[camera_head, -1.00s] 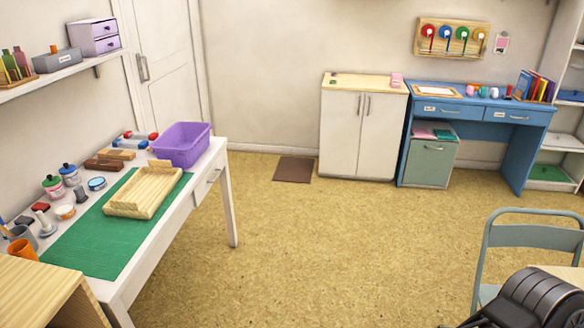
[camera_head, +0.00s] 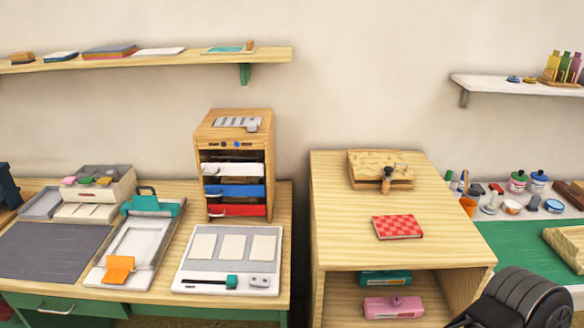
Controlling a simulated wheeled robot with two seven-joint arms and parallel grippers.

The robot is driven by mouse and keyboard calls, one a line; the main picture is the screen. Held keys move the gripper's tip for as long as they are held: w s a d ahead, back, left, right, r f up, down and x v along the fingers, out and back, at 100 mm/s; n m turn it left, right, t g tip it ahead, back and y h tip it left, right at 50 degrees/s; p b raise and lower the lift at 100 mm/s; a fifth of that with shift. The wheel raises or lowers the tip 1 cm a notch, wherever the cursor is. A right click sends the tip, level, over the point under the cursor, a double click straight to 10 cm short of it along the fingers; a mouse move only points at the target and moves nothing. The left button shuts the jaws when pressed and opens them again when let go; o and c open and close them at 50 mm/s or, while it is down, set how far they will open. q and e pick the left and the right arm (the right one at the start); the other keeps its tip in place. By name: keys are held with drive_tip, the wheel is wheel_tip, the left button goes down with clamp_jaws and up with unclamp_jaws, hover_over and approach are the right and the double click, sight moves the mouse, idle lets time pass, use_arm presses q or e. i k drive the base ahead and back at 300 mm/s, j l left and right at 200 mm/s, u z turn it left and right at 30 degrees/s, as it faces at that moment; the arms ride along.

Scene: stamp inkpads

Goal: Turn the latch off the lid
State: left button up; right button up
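A low wooden box (camera_head: 365,165) with a light, speckled lid sits on top of a pale wooden cabinet, right of the middle of the view. A small dark latch (camera_head: 387,184) with a knob stands at the box's front edge, against the lid. I cannot tell its exact turn at this size. A dark, ribbed part, probably of my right arm, shows at the lower right. Neither gripper's fingers are in view, and nothing touches the box.
A red checked booklet (camera_head: 398,227) lies in front of the box on the cabinet top (camera_head: 340,225). Teal and pink items lie in the open shelf below. A desk with a drawer unit (camera_head: 235,170) and trays stands left, across a narrow gap. A green-matted table (camera_head: 510,245) is right.

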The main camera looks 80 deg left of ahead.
sight(386, 170)
drive_tip(key=u, duration=2.2)
